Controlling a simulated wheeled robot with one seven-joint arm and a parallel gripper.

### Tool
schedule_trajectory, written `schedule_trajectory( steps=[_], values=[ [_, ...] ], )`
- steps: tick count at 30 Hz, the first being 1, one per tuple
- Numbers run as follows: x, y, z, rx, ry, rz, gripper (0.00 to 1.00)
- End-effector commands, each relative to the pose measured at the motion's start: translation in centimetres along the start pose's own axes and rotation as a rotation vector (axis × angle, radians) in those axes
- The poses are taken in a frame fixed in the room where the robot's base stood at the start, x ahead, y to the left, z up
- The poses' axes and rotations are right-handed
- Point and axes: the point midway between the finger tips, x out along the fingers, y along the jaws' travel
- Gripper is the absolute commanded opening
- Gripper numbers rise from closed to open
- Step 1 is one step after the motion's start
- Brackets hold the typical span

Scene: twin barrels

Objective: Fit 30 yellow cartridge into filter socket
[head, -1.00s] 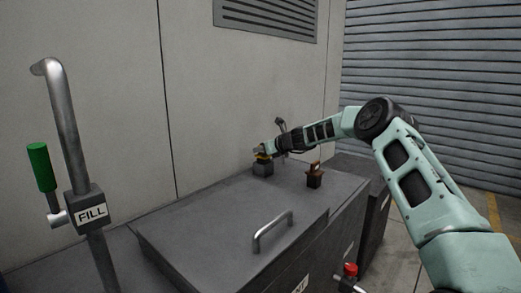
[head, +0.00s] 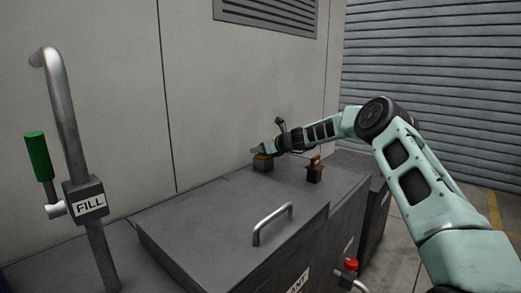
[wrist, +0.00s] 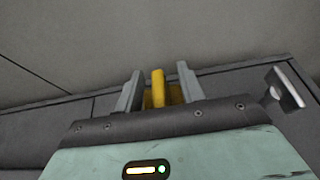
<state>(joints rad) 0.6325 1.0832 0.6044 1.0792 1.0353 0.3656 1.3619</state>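The yellow cartridge (wrist: 158,88) shows in the wrist view as an upright yellow bar with more yellow behind it. My gripper (wrist: 159,78) has one finger on each side of this bar, with a visible gap on both sides, so it looks open around it. In the head view, my gripper (head: 256,150) is at a small dark block (head: 262,166), apparently the filter socket, at the back of the grey cabinet top. A little yellow shows at the block's top, under the fingers. How deep the cartridge sits is hidden.
A second dark block (head: 314,174) with an orange-brown upright piece stands to the right on the cabinet top (head: 215,205). A metal handle (head: 272,222) is in front. A FILL pipe (head: 68,130) with a green lever stands at left. The wall (head: 240,90) is close behind.

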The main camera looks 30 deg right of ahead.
Motion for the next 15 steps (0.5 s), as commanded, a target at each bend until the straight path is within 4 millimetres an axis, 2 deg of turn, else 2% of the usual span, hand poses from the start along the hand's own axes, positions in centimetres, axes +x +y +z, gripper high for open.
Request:
schedule_trajectory(
  steps=[9, 15],
  values=[
    [-0.3, 0.0, 0.0, 0.001, 0.000, 0.000, 0.38],
    [-2.8, -0.2, 0.0, 0.002, 0.000, -0.002, 0.38]
  ],
)
